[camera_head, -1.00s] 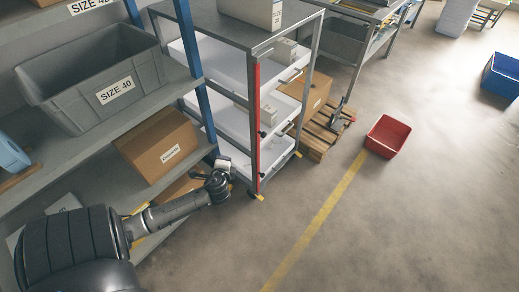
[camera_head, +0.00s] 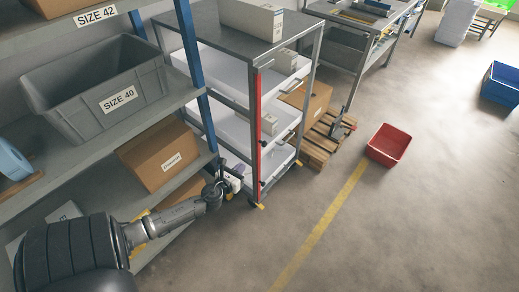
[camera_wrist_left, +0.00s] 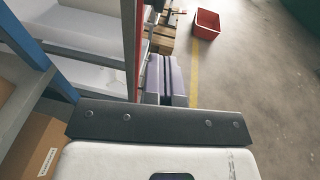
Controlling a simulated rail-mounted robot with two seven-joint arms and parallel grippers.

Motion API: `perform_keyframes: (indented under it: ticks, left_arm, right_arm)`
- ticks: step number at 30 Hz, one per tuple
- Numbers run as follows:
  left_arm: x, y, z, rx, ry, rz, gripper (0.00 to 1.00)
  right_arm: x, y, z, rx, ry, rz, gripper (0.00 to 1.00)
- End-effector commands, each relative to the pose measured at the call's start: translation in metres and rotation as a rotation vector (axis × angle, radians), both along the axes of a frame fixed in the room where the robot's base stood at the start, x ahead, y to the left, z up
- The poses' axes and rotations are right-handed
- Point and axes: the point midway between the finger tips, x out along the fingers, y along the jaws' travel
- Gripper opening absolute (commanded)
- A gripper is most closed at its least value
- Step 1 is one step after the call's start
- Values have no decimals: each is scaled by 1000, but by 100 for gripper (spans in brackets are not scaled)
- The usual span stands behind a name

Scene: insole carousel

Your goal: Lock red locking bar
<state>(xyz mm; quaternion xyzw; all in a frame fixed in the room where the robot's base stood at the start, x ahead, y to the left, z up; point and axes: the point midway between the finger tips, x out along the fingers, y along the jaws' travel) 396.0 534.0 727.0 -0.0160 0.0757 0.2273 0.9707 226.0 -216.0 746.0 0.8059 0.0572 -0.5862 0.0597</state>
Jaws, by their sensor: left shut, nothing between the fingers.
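The red locking bar (camera_head: 258,120) runs upright along the front corner post of the grey trolley (camera_head: 222,30). In the left wrist view the red bar (camera_wrist_left: 138,35) shows as a thin strip at upper centre. My left gripper (camera_head: 237,174) is beside the trolley's lower part, just left of the bar's lower end and apart from it as far as I can see. In the left wrist view its fingers (camera_wrist_left: 167,80) are together and empty, just right of the trolley post. My right gripper is not in view.
A blue-posted shelf with a grey SIZE 40 bin (camera_head: 100,90) and a cardboard box (camera_head: 160,155) stands close on the left. A red bin (camera_head: 388,145) is on the floor at right; the floor in front is clear.

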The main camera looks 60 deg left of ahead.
Motion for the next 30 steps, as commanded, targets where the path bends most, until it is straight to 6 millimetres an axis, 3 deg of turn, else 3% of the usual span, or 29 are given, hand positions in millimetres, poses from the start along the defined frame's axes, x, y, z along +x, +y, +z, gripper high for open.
perform_keyframes:
  ticks: [11,30]
  left_arm:
    - [8,4,-2,-2,-2,0,0]
    - [103,51,-19,-2,-3,3,0]
  right_arm:
    - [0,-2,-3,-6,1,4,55]
    - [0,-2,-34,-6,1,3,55]
